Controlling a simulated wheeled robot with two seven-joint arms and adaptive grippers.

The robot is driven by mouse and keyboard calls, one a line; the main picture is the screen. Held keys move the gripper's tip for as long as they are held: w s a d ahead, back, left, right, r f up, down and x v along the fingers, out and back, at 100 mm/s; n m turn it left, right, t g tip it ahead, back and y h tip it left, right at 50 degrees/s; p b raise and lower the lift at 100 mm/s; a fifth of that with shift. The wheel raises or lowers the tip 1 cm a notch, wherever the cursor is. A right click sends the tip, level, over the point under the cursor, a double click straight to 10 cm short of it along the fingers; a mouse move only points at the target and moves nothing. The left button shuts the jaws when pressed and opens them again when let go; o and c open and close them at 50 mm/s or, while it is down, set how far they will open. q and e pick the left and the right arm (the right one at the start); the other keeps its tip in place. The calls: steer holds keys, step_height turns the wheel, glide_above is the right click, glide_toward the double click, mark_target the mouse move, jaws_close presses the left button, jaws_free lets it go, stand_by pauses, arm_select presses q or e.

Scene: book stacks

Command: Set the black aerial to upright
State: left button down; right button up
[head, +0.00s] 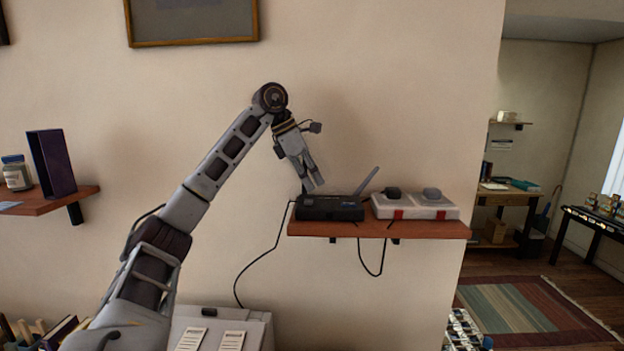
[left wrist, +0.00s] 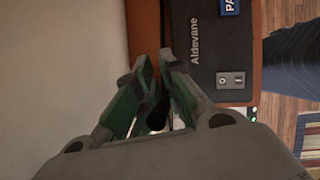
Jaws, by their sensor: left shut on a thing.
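A black router (head: 330,209) sits on the left part of a wooden wall shelf (head: 430,231). It also shows in the left wrist view (left wrist: 212,45), with the name "Aldevane" on top. My left gripper (head: 310,187) points down at the router's back left corner, with its fingers closed together. In the left wrist view my left gripper (left wrist: 156,64) has a dark thing (left wrist: 156,122) between its fingers, which looks like the black aerial. Most of it is hidden by the fingers, so I cannot tell its tilt. A grey aerial (head: 368,181) at the router's right end leans right. My right gripper is not in view.
A white box (head: 415,207) with red marks and two dark knobs stands right of the router. A black cable (head: 262,258) hangs below the shelf. The wall is close behind. A picture frame (head: 191,20) hangs above; another shelf (head: 60,203) is at left.

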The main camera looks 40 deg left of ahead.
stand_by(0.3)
arm_select(q)
steer(key=c, duration=1.5)
jaws_free()
steer(key=shift+r, duration=0.1)
steer(key=v, duration=0.9)
steer(key=shift+v, duration=0.85)
steer(key=shift+s+r, duration=0.15)
steer(key=shift+r, duration=0.2)
steer(key=shift+s+a+r, duration=0.1)
steer(key=shift+r, duration=0.05)
stand_by(0.5)
